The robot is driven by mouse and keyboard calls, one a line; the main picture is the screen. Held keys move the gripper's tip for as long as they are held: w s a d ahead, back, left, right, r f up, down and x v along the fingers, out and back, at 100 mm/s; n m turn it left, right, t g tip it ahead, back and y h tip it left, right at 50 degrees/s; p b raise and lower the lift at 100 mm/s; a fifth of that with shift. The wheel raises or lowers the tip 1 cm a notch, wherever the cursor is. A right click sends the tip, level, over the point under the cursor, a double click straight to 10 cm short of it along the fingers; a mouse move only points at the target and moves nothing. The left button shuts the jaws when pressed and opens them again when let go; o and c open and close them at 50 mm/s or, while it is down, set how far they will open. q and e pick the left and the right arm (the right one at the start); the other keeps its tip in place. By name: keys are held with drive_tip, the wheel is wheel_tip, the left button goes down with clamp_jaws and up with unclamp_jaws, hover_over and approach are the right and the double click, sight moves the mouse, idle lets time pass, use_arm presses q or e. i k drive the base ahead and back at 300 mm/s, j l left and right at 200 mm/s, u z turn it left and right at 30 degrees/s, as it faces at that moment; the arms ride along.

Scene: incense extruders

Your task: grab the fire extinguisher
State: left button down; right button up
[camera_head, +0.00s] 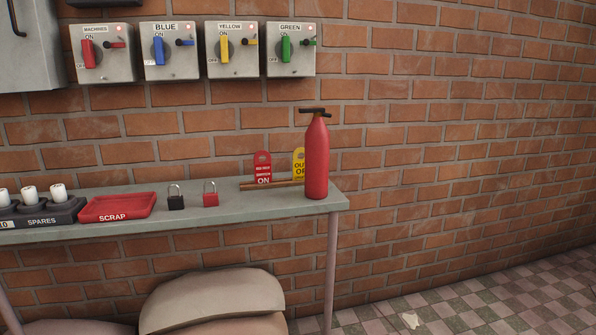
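A red fire extinguisher (316,160) with a dark handle on top stands upright at the right end of a narrow grey table (240,200), close to the table's corner. It partly hides a yellow tag behind it. Neither of my grippers is in the head view.
On the table are a red SCRAP tray (115,207), a dark SPARES holder (42,217), a black padlock (176,198), a red padlock (210,194) and a red tag (263,168). Switch boxes (233,50) hang on the brick wall. Sacks (212,298) lie below. Right floor is mostly clear.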

sight(318, 136)
drive_tip(key=i+l+u, duration=0.2)
drive_tip(key=l, duration=0.4)
drive_tip(key=i+l+u, duration=0.1)
drive_tip(key=l+u, duration=0.15)
drive_tip(key=l, duration=0.35)
drive_tip(key=i+l+u, duration=0.2)
drive_tip(key=l, duration=0.4)
drive_tip(key=k, duration=0.1)
